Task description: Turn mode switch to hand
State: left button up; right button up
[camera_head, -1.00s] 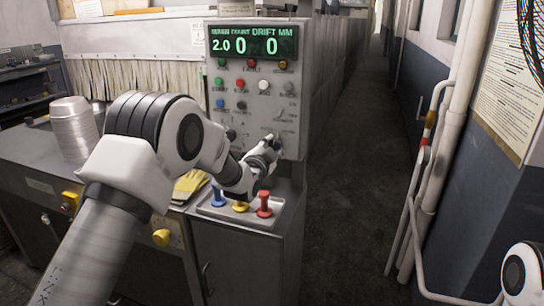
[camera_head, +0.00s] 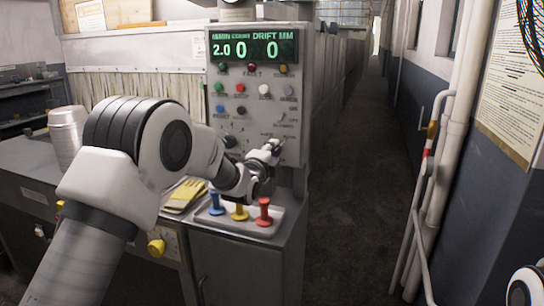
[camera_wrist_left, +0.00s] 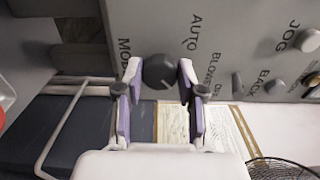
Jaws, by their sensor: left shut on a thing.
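The mode switch is a dark round knob (camera_wrist_left: 160,71) on the grey panel, with printed letters "MOD" and "AUTO" near it in the left wrist view. My left gripper (camera_wrist_left: 160,80) has one finger on each side of this knob and is shut on it. In the head view my left gripper (camera_head: 272,150) is at the lower right of the control panel (camera_head: 222,100) and covers the switch. A "HAND" label cannot be made out, and the knob's pointing direction is unclear. My right gripper is out of view.
Blue (camera_head: 216,203), yellow (camera_head: 239,212) and red (camera_head: 264,211) levers stand on a ledge below my left gripper. Other knobs and coloured buttons surround the switch. The aisle (camera_head: 350,210) at right is clear.

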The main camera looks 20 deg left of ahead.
pick_arm(q)
jog(key=shift+r, duration=0.1)
dwell(0.3)
jog(key=o, duration=1.1)
jog(key=shift+w, duration=0.1)
jog(key=shift+o, duration=0.2)
jog(key=s, duration=1.2)
jog(key=shift+a, duration=0.15)
jog(key=shift+f, duration=0.2)
